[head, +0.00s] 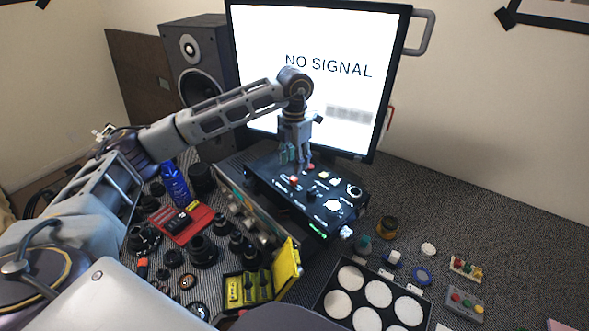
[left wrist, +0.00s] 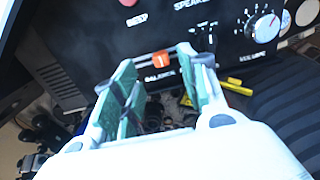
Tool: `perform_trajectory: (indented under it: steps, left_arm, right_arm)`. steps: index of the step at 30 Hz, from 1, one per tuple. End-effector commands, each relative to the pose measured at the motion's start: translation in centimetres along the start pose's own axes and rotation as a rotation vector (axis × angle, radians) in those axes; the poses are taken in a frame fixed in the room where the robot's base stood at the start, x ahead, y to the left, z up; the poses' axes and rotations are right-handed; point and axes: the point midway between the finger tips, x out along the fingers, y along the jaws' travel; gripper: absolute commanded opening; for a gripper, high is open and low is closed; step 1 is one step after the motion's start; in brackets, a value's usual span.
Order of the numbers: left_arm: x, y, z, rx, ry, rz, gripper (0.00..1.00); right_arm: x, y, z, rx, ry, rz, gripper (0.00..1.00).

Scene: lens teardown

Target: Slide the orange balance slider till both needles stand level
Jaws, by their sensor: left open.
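A black control box (head: 268,172) stands in front of the screen, with knobs, buttons and white dials on its top. The orange balance slider (head: 294,180) is on this panel. In the left wrist view the orange slider (left wrist: 161,63) sits just above the "BALANCE" lettering. My left gripper (head: 304,165) points down over the panel, open and empty. In the left wrist view its two green-padded fingers (left wrist: 164,76) stand on either side of the slider; I cannot tell if either touches it. The needles are too small to read. My right gripper is not in view.
A volume knob (left wrist: 263,26) is right of the slider. A large screen (head: 310,40) rises behind the box. A red tray (head: 181,223), several lens parts, a yellow case (head: 288,265) and a tray of white discs (head: 329,287) lie around.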

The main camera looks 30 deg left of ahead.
Motion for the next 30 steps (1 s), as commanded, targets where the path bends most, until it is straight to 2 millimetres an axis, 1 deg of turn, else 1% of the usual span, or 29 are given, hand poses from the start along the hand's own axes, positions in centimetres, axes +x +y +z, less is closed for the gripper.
perform_trajectory:
  steps: [1, 6, 9, 12, 18, 30]
  left_arm:
    - [-0.9, 0.0, 0.1, 0.0, -0.003, 0.0, 0.43]
    - [-3.2, 0.0, 0.0, 0.001, -0.001, 0.001, 0.43]
    - [-4.3, 0.0, 0.1, 0.001, -0.002, 0.0, 0.43]
    - [-5.0, 0.0, 0.0, 0.001, -0.001, 0.0, 0.43]
    - [-5.5, 0.0, 0.0, 0.001, 0.0, 0.0, 0.43]
    - [-5.5, 0.0, 0.0, 0.0, 0.0, 0.0, 0.43]
  right_arm:
    - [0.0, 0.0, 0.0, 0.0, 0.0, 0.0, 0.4]
    - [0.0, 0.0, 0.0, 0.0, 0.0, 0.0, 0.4]
    - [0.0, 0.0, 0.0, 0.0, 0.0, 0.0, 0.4]
    - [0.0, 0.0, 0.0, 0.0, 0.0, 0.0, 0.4]
    - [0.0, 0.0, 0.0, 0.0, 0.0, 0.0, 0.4]
    - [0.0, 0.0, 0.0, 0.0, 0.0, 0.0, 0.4]
